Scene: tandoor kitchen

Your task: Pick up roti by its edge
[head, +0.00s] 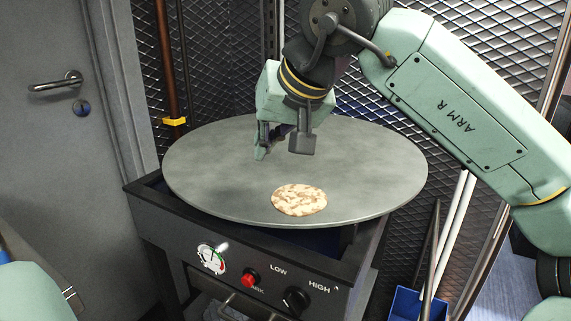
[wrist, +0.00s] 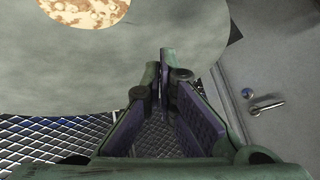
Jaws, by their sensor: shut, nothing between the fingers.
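The roti (head: 299,199) is a round, flat, pale bread with brown spots. It lies flat near the front edge of the round grey griddle plate (head: 215,165). In the wrist view the roti (wrist: 88,8) shows at the top left, cut off by the frame edge. My gripper (head: 262,152) is above the plate, behind and to the left of the roti, and apart from it. In the wrist view its fingers (wrist: 166,62) come together at the tips, with nothing between them.
The plate sits on a black stove (head: 325,272) with a gauge, a red button and a knob. A grey door (head: 60,150) stands at the left. Metal mesh (head: 210,55) is behind. A blue bin (head: 405,304) with rods stands at the lower right. The plate is otherwise bare.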

